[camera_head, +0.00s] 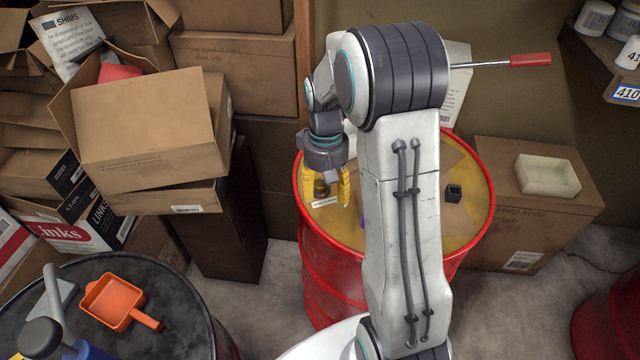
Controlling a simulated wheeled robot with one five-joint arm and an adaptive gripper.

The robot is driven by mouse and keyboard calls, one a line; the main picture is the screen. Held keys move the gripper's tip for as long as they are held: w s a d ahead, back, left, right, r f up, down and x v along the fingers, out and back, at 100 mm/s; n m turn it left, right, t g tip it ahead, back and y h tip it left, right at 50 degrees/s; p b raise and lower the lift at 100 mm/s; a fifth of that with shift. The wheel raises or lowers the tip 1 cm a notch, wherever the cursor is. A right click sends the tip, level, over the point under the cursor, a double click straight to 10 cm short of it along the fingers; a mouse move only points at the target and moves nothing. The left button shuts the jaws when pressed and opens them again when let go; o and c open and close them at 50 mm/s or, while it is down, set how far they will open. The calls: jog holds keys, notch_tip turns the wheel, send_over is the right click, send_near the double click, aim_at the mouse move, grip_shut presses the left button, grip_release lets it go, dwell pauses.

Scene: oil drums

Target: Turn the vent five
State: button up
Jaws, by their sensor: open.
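A red drum (318,262) with a yellowish, stained top stands in the middle, partly behind my arm. A small dark and brassy fitting (321,188), which looks like the vent, sits near the left rim of its top. A pale label lies just in front of it; its writing is too small to read. My gripper (326,183) points down over this fitting, with yellow fingers apart.
A small black block (453,193) sits on the drum top right of my arm. A dark drum at lower left carries an orange scoop (115,302). Cardboard boxes (150,128) are stacked at left. A red-handled tool (530,60) shows behind my arm.

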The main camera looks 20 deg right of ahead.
aim_at(320, 184)
jog(key=w+d+f+n, duration=0.1)
jog(key=w+f, duration=0.1)
jog(key=w, duration=0.2)
jog(key=w+d+f, duration=0.1)
jog(key=w+f, duration=0.1)
jog(key=w, duration=0.2)
jog(key=w+d+f+n+t, duration=0.1)
jog(key=w+d, duration=0.1)
jog(key=w, duration=0.2)
jog(key=shift+f+n, duration=0.3)
jog(key=shift+f, duration=0.1)
jog(key=shift+w+f, duration=0.1)
jog(key=shift+f, duration=0.1)
jog(key=shift+f+p, duration=0.75)
jog(key=shift+f, duration=2.55)
jog(key=shift+c, duration=0.4)
jog(key=c, duration=1.1)
grip_shut()
